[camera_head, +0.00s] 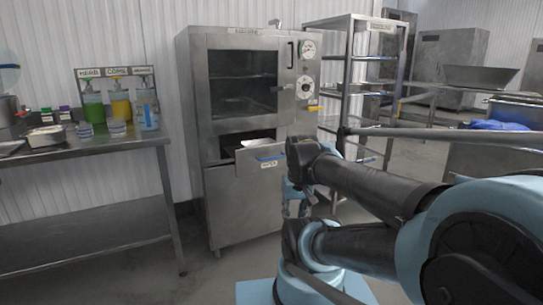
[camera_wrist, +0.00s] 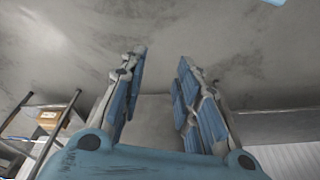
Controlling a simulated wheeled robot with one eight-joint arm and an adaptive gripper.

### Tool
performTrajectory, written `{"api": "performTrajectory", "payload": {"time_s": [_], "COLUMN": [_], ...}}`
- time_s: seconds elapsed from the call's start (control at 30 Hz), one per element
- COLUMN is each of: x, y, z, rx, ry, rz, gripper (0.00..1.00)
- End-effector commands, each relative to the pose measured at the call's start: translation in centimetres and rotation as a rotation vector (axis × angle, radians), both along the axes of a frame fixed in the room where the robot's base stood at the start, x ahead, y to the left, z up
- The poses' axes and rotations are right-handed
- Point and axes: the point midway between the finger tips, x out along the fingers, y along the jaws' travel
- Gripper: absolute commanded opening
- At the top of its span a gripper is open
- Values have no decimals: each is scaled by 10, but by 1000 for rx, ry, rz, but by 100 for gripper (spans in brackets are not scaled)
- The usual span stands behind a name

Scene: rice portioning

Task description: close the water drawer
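The water drawer (camera_head: 262,163) is in the steel cabinet, below its glass door, in the head view. It stands pulled out, with a white label and a blue strip on its front, and a dark gap shows behind it. My gripper (camera_head: 292,190) is just right of and below the drawer front in the head view, partly hidden by my arm. In the wrist view my gripper (camera_wrist: 161,58) is open, its blue-padded fingers apart with nothing between them. Contact with the drawer cannot be seen.
The steel cabinet (camera_head: 235,195) stands against the wall. A wire rack (camera_head: 345,75) is at its right. A steel table (camera_head: 90,148) at the left holds pump bottles (camera_head: 120,103) and small containers. Floor is clear between table and cabinet. The wrist view faces a mottled grey surface.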

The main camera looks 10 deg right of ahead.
Motion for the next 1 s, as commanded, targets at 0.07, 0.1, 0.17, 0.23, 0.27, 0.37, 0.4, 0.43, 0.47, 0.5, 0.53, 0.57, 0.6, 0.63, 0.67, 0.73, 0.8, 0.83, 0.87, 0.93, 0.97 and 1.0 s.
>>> {"api": "performTrajectory", "payload": {"time_s": [0.07,0.1,0.17,0.23,0.27,0.37,0.4,0.43,0.47,0.5,0.53,0.57,0.6,0.63,0.67,0.73,0.8,0.83,0.87,0.93,0.97,1.0], "x": [15,24,38,57,65,94,106,115,124,136,145,155,167,177,186,210,233,243,253,277,287,301], "y": [0,0,0,0,0,1,1,1,1,1,1,1,0,0,0,0,0,0,0,-1,-1,-2], "z": [18,28,44,63,71,96,105,112,119,127,133,139,147,152,158,169,180,184,189,197,201,205], "rx": [12,19,33,50,57,81,90,97,104,113,120,127,136,143,150,167,183,190,197,212,219,227], "ry": [1,1,2,3,3,5,6,7,8,9,10,11,12,13,13,16,19,20,22,25,26,28], "rz": [-49,-80,-134,-201,-230,-325,-363,-392,-421,-458,-487,-515,-553,-581,-610,-676,-742,-771,-800,-866,-894,-932], "gripper": [30,30,30,30,30,30,30,30,30,30,30,30,30,30,30,30,30,30,30,30,30,30]}}
